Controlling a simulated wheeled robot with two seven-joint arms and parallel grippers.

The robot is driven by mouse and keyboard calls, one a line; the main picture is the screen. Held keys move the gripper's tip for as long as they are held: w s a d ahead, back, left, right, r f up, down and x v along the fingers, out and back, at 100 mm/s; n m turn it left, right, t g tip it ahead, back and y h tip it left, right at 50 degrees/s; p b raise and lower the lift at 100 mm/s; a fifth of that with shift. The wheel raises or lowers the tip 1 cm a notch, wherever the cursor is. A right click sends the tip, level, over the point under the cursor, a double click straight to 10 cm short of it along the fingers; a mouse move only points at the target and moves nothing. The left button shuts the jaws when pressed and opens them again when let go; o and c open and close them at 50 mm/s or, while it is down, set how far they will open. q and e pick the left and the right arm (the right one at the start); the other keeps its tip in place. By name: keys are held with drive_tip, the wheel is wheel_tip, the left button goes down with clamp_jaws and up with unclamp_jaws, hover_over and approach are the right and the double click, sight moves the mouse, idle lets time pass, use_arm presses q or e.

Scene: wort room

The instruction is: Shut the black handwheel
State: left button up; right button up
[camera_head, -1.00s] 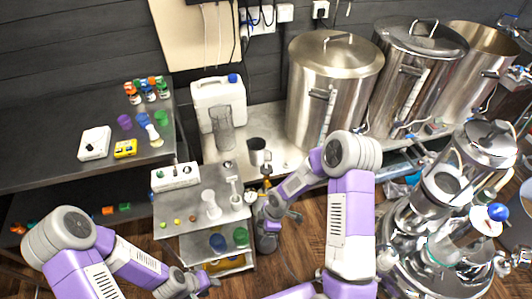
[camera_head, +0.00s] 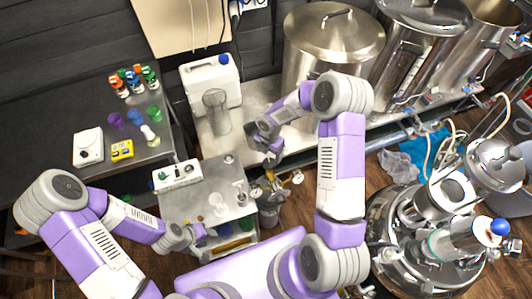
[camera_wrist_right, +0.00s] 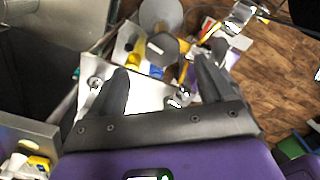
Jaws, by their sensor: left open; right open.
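I cannot clearly make out a black handwheel in either view. A small grey cylinder (camera_head: 268,217) stands on the floor beside the steel bench, with brass fittings and small round gauges (camera_head: 297,178) at its top. My right gripper (camera_head: 268,147) is above and behind these fittings, apart from them. In the right wrist view its two dark fingers (camera_wrist_right: 157,72) are spread with nothing held. Yellow and metal fittings (camera_wrist_right: 208,28) show beyond the right finger there. My left gripper (camera_head: 203,236) is open and empty, low by the front of the small steel table.
The small steel table (camera_head: 182,207) holds a white device (camera_head: 177,175) and small clear vessels. A white canister (camera_head: 210,84) stands behind. Shiny round equipment (camera_head: 395,225) fills the right. Wood floor (camera_head: 290,215) shows beside the cylinder.

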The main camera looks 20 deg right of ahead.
sight(269, 162)
drive_tip(key=f, duration=0.6)
drive_tip(key=shift+s+f, duration=0.15)
drive_tip(key=shift+s, duration=0.05)
drive_tip(key=c, duration=1)
drive_tip(key=shift+c, duration=0.2)
